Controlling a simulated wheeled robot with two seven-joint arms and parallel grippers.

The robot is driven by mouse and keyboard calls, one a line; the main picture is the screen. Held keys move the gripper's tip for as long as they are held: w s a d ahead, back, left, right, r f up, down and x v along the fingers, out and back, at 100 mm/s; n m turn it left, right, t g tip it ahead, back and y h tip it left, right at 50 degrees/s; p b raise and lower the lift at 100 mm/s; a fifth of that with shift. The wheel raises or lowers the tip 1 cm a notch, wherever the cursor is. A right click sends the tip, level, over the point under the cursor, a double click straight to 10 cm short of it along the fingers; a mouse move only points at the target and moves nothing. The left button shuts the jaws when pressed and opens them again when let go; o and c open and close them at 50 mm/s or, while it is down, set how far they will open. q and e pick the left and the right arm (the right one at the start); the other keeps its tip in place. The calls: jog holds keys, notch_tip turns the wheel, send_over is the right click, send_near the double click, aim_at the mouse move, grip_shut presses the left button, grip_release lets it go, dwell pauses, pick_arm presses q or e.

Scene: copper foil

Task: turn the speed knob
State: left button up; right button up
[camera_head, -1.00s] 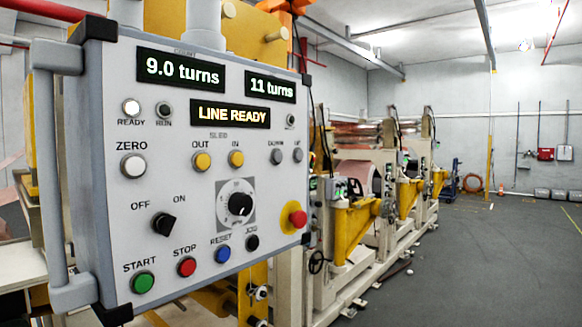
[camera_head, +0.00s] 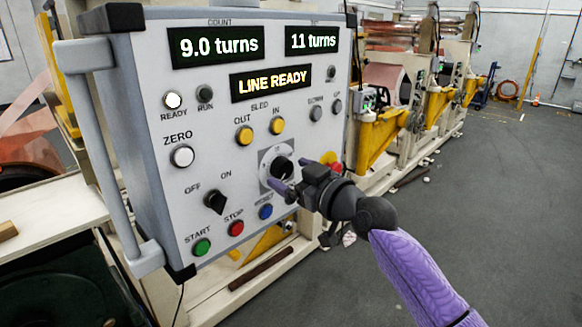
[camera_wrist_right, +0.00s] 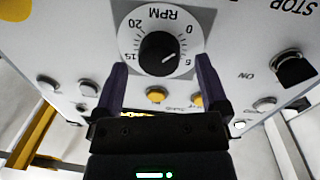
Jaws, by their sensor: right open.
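The speed knob (camera_head: 283,168) is a black round knob on a white dial marked RPM, low in the middle of the grey control panel. In the right wrist view the knob (camera_wrist_right: 160,54) lies between and just beyond my finger tips. A pale pointer line on it faces the 0 and 5 side of the dial. My right gripper (camera_head: 292,178) is open, with its two purple-grey fingers apart on either side of the knob; it also shows in the wrist view (camera_wrist_right: 161,64). I cannot tell whether the fingers touch the knob. My left gripper is not in view.
The panel displays (camera_head: 271,84) read 9.0 turns, 11 turns and LINE READY. A red emergency button (camera_head: 335,160) sits right of the dial, partly behind my gripper. The OFF/ON switch (camera_head: 215,202) and blue reset button (camera_head: 265,211) are close by. Floor (camera_head: 510,200) to the right is open.

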jog(key=shift+w+a, duration=0.35)
jog(key=shift+w, duration=0.1)
grip_shut()
